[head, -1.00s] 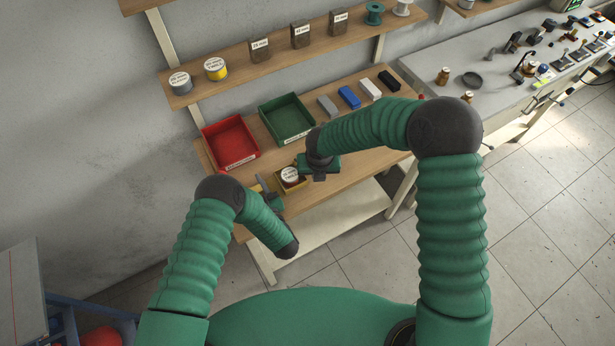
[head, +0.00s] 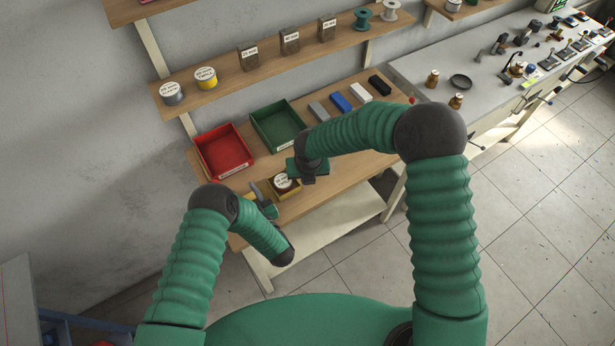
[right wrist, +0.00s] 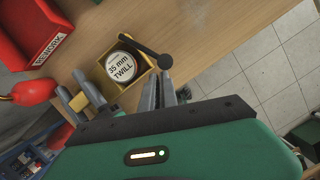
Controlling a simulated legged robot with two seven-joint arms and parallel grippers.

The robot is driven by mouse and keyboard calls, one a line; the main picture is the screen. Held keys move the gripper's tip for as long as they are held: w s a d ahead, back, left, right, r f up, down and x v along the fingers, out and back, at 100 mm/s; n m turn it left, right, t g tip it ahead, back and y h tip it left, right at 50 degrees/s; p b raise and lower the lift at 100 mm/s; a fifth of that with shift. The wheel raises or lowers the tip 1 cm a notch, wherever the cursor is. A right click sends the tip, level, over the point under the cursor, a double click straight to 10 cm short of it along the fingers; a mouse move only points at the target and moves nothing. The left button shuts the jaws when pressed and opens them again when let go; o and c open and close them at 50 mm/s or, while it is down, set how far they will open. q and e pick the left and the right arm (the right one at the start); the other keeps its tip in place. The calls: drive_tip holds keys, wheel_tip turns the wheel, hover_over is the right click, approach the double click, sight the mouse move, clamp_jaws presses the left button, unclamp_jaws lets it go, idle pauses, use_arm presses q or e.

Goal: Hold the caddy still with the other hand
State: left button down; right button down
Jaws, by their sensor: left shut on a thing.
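The caddy (right wrist: 106,82) is a small yellow open box on the wooden bench. It also shows in the head view (head: 291,193). A round spool labelled 35 mm TWILL (right wrist: 122,67) sits in it, and a dark rod with a round knob (right wrist: 163,61) reaches over its right side. My left gripper (head: 262,194) is shut at the caddy's left side, with a yellow part between its fingers (right wrist: 80,98). My right gripper (right wrist: 160,88) is just right of the caddy, its fingertips close below the knob.
A red bin (head: 223,151) and a green bin (head: 278,125) stand behind the caddy. Several coloured blocks, among them a blue one (head: 340,102), lie at the bench's back right. A shelf (head: 230,80) with spools runs above. The bench (head: 345,176) is clear to the right.

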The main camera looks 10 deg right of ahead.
use_arm(q)
drive_tip(key=shift+d, duration=0.1)
use_arm(e)
drive_tip(key=s+r, duration=0.6)
drive_tip(key=r, duration=0.3)
drive_tip(key=shift+s+d+r, duration=0.15)
drive_tip(key=shift+d+r, duration=0.05)
drive_tip(key=shift+r, duration=0.1)
use_arm(q)
drive_tip(key=c, duration=0.6)
unclamp_jaws()
drive_tip(key=shift+c, duration=0.2)
